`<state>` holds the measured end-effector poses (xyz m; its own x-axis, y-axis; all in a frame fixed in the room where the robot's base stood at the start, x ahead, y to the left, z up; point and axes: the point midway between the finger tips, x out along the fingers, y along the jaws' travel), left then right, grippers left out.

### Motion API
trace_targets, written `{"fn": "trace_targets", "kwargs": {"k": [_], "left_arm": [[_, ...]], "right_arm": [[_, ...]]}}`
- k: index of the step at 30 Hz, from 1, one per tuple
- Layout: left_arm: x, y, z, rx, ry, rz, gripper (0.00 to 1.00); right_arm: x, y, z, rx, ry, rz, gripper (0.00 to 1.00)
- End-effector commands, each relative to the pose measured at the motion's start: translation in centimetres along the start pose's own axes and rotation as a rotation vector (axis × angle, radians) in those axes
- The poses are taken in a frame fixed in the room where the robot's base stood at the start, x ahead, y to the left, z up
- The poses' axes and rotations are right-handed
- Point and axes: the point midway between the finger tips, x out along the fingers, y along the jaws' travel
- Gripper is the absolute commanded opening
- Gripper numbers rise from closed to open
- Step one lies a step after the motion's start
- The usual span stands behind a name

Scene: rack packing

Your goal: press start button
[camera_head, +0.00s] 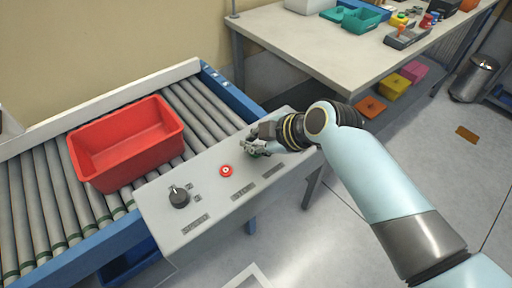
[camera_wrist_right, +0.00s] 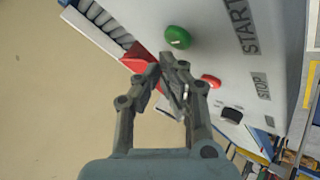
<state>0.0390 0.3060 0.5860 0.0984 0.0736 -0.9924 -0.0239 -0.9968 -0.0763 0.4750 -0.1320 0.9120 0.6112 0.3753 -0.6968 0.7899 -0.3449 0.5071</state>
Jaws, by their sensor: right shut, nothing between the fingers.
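The green start button (camera_wrist_right: 177,37) sits on the grey control panel (camera_head: 213,212), beside the START label (camera_wrist_right: 240,25). In the head view my right gripper (camera_head: 252,150) is over the START end of the panel and covers most of that button. In the wrist view my right gripper (camera_wrist_right: 172,62) is shut and empty. Its fingertips show just below the green button in the picture, with a small gap between them in this view. I cannot tell the height of the tips above the panel. My left gripper is in neither view.
A red stop button (camera_head: 226,171) and a black speed knob (camera_head: 179,196) stand on the same panel. Behind it a red crate (camera_head: 128,142) sits on the roller conveyor (camera_head: 45,190). A table (camera_head: 300,35) with bins and small items is at the back right.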

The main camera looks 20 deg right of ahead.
Motion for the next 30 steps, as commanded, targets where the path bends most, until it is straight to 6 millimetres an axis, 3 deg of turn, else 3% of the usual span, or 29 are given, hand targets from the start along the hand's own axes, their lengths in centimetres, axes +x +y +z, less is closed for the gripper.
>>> {"fn": "trace_targets", "kwargs": {"k": [8, 22, 30], "left_arm": [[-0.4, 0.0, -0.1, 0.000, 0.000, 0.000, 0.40], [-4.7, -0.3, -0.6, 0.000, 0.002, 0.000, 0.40], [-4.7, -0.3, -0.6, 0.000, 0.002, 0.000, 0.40]], "right_arm": [[-0.3, 0.2, -0.2, 0.000, 0.000, 0.000, 0.00], [-3.5, 2.5, -2.5, 0.000, 0.000, 0.001, 0.00], [-3.4, 2.5, -2.5, 0.000, 0.000, 0.000, 0.00]]}}
